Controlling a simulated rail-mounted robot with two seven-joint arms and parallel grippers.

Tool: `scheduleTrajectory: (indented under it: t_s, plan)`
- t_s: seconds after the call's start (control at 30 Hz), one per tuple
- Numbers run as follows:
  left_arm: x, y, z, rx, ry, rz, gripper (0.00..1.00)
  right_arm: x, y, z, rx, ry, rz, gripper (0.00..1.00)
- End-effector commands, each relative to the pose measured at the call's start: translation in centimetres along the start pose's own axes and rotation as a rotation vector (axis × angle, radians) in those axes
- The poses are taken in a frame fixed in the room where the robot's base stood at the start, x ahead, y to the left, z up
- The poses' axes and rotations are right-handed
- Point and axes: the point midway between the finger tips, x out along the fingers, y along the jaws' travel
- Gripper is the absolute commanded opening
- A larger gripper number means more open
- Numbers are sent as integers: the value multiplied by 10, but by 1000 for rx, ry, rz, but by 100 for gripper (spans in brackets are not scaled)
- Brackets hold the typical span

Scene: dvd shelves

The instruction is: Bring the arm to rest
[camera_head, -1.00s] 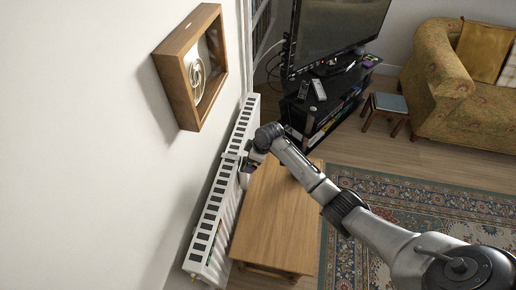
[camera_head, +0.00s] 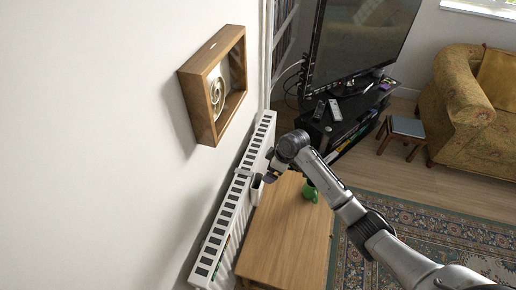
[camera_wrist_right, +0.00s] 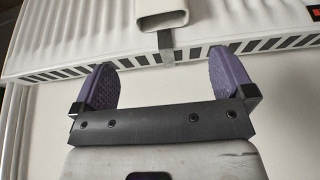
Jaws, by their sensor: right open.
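My right arm (camera_head: 345,205) comes in from the lower right of the head view and reaches over the wooden table to the radiator. My right gripper (camera_head: 263,182) is small and partly hidden there, close to the radiator's front. In the right wrist view my right gripper (camera_wrist_right: 165,88) shows two purple-padded fingers wide apart, with nothing between them. A white container (camera_wrist_right: 161,14) hangs on the radiator by a grey strap, beyond the fingertips and apart from them. My left gripper is not in view.
The white radiator (camera_head: 235,195) runs along the wall. A green mug (camera_head: 310,193) stands on the wooden table (camera_head: 275,240), close beside my arm in the picture. A wooden box frame (camera_head: 205,100) hangs on the wall. A television (camera_head: 355,40), stool (camera_head: 406,127) and sofa (camera_head: 460,115) stand behind.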

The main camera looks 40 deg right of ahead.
Motion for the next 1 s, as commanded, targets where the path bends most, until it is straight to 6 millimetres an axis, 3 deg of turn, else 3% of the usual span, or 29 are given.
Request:
scheduleTrajectory:
  t_s: [0.27,0.47,0.53,0.67,0.87,1.0]
  plan:
    - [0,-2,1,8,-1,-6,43,0,0,0,12,0,0,100]
    - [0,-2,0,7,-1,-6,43,0,3,3,164,-17,18,100]
    - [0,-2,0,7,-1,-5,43,-9,8,0,233,-23,84,100]
    - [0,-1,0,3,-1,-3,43,-48,10,-22,285,35,246,100]
    - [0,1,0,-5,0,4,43,-104,-20,-59,298,187,428,100]
    - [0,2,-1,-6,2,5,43,-118,-71,-53,296,271,495,100]
